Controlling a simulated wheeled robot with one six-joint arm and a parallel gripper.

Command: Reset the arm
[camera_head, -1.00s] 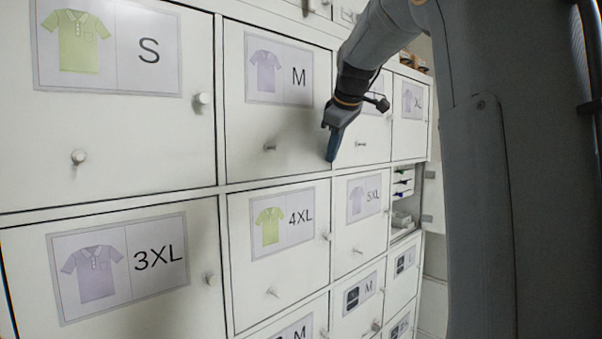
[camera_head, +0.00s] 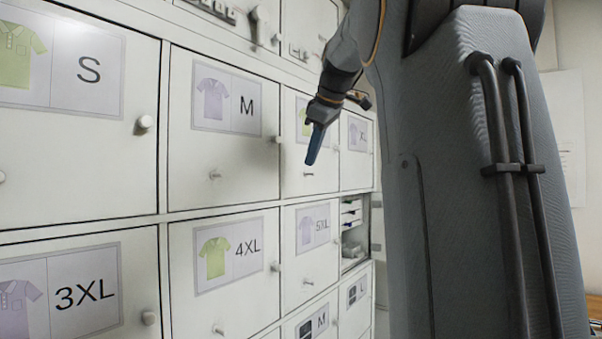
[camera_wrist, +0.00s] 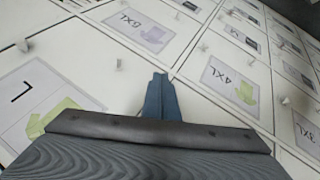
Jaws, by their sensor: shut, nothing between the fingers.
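My gripper (camera_head: 315,143) is shut and empty, its blue fingers pointing down in front of the locker doors in the head view. It partly covers a door with a green shirt label (camera_head: 303,118), to the right of the M door (camera_head: 222,150). In the wrist view the blue fingertips (camera_wrist: 160,82) are together, near the doors labelled L (camera_wrist: 45,100), 5XL (camera_wrist: 140,30) and 4XL (camera_wrist: 232,83). I cannot tell the exact gap between the fingers and the doors.
The locker wall has closed doors with small knobs (camera_head: 145,122) that stick out, including S and 3XL (camera_head: 60,290). An open compartment (camera_head: 352,230) at the right holds small items. Another row runs along the top. My arm covers much of the right side.

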